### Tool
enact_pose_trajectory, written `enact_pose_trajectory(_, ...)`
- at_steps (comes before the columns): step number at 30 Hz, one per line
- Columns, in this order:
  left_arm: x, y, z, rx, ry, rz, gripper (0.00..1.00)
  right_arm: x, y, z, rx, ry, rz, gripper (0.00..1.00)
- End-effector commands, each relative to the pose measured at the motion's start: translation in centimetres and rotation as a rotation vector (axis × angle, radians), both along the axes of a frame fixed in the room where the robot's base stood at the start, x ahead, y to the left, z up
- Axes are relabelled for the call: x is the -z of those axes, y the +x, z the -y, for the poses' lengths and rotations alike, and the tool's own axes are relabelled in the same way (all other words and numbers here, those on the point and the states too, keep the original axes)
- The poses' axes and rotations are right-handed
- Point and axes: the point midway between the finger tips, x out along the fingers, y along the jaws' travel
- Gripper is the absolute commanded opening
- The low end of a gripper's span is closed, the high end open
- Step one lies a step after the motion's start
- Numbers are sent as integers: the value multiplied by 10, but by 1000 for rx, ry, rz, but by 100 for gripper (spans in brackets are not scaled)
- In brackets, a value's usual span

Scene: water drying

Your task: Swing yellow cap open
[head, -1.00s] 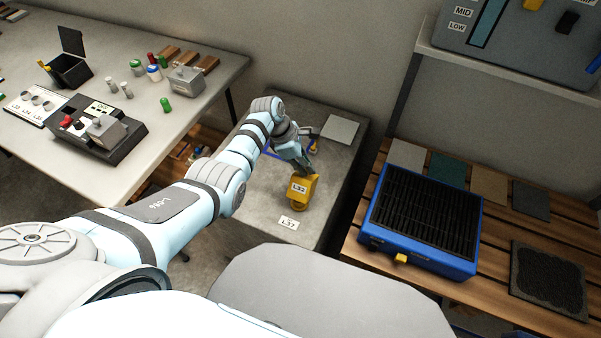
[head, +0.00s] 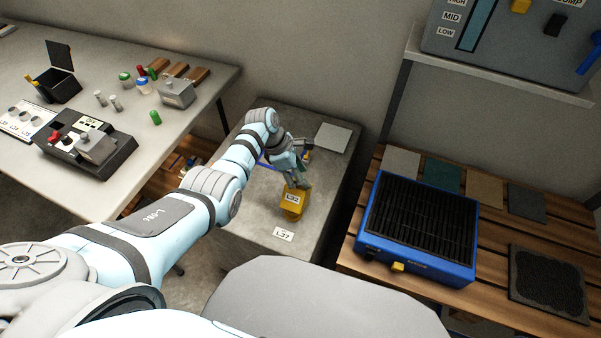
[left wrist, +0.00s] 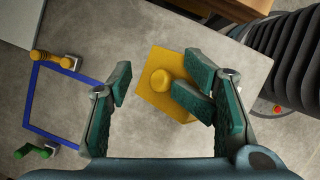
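The yellow cap (head: 291,208), labelled L32, is on the grey bench (head: 245,225) in the head view. In the left wrist view it shows as a square yellow plate (left wrist: 150,96) with a round yellow knob (left wrist: 160,80). My left gripper (left wrist: 155,84) is open above it, with the knob between its green-padded fingers in the picture. The right finger overlaps the plate's right part in the picture; I cannot tell whether it touches. In the head view my left gripper hides the cap's far side. My right gripper is not in view.
A blue frame (left wrist: 62,128) with yellow and green fittings lies on the bench beyond the cap. A blue tray with a black grille (head: 420,225) stands on the slatted table at right. A cluttered table is at left. A panel (head: 500,45) sits on a shelf above.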

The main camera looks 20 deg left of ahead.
Motion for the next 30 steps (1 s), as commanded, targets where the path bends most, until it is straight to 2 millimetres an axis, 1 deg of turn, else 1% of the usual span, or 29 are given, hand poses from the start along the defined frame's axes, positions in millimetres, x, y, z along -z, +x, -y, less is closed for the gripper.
enact_pose_trajectory(1,4,-2,-4,-2,10,-4,37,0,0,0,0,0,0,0)
enact_pose_trajectory(4,3,-2,-5,-4,12,-3,37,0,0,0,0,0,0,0)
enact_pose_trajectory(16,1,0,-4,-2,9,1,37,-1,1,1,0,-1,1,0)
enact_pose_trajectory(20,-6,1,-5,-1,7,4,37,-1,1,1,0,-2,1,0)
enact_pose_trajectory(23,-20,-1,-11,-1,7,6,37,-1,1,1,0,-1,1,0)
enact_pose_trajectory(30,-83,-10,-36,-3,9,7,37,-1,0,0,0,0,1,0)
